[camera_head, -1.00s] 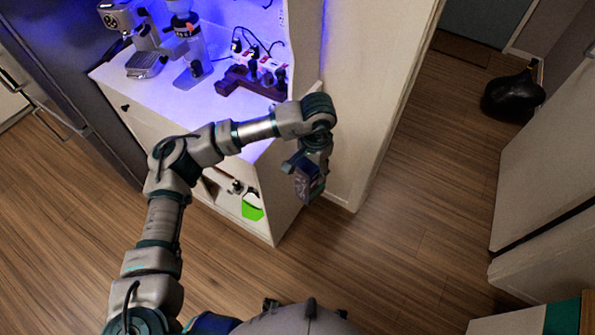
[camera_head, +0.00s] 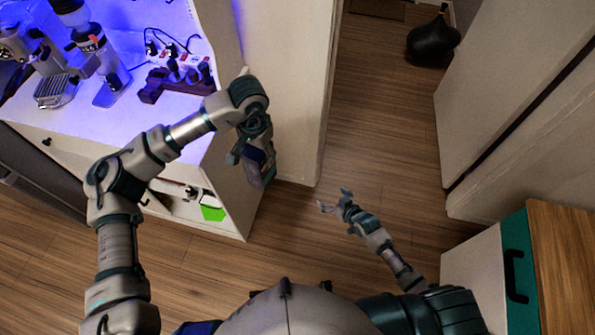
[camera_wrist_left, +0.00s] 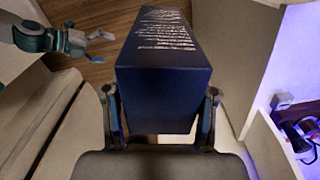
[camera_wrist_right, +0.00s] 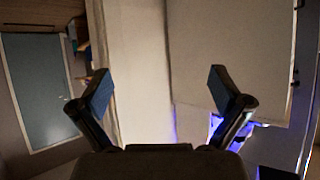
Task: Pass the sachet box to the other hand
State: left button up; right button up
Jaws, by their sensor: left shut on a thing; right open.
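The sachet box (camera_wrist_left: 165,75) is a dark blue box with lines of pale print on one side. In the left wrist view it sits between the two fingers of my left gripper (camera_wrist_left: 160,115), which is shut on it. In the head view the box (camera_head: 262,168) hangs below my left wrist, beside the cabinet's right end, partly hidden by my left gripper (camera_head: 248,155). My right gripper (camera_head: 335,202) is open and empty, to the right of the box and apart from it. Its spread fingers show in the right wrist view (camera_wrist_right: 165,95) with nothing between them.
The white cabinet (camera_head: 225,200) carries an espresso machine (camera_head: 50,75), a grinder (camera_head: 95,50) and a dark wooden stand (camera_head: 175,82). A pale wall (camera_head: 285,90) stands behind the box. A drawer unit with a green front (camera_head: 517,260) is at the right. Floor between is clear.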

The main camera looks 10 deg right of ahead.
pick_arm(q)
jog(key=shift+a, duration=0.1)
pick_arm(e)
jog(key=a+r+n+t+y, duration=0.1)
jog(key=a+r+n+y, duration=0.2)
jog(key=r, duration=0.8)
jog(key=a+r+y, duration=0.2)
jog(key=a+r, duration=0.3)
jog(key=r, duration=0.5)
jog(key=n+g+y, duration=0.1)
jog(key=n+y, duration=0.3)
jog(key=y, duration=0.1)
send_near(260, 165)
jog(key=w+d+f, duration=0.1)
jog(key=w+f, duration=0.1)
jog(key=w, duration=0.2)
jog(key=x, duration=0.8)
jog(key=s+x, duration=0.1)
jog(key=x, duration=0.3)
jog(key=shift+a, duration=0.3)
jog(key=shift+d, duration=0.1)
jog(key=c, duration=1.2)
pick_arm(q)
jog(key=o, duration=1.3)
pick_arm(e)
jog(key=shift+c, duration=0.2)
